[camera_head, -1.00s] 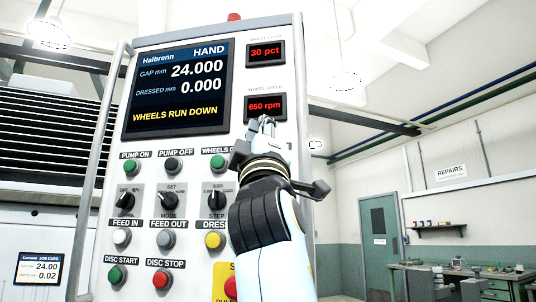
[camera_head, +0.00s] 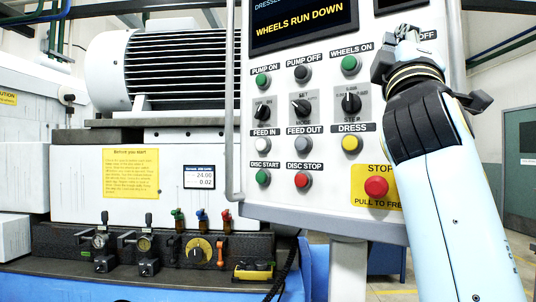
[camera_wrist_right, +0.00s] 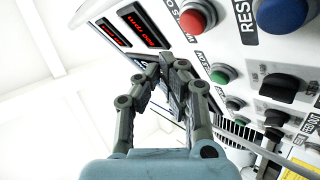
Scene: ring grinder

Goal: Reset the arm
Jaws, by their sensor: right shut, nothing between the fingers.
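My right arm rises at the right of the head view. Its gripper (camera_head: 405,38) is in front of the upper right of the control panel (camera_head: 330,208), right of the green WHEELS ON button (camera_head: 350,65), and hides the button beneath the "OFF" label. In the right wrist view the fingers (camera_wrist_right: 168,68) are shut and empty, close to the panel face; I cannot tell whether they touch it. A red button (camera_wrist_right: 195,18), a blue button (camera_wrist_right: 278,14) and a green button (camera_wrist_right: 222,73) lie beside them there. My left gripper is not in view.
The panel's screen (camera_head: 300,22) reads WHEELS RUN DOWN. A red stop button (camera_head: 376,187) on a yellow plate is close left of my forearm. A grinder with a white motor (camera_head: 115,70), a valve block (camera_head: 60,240) and a yellow notice (camera_head: 130,173) stands left.

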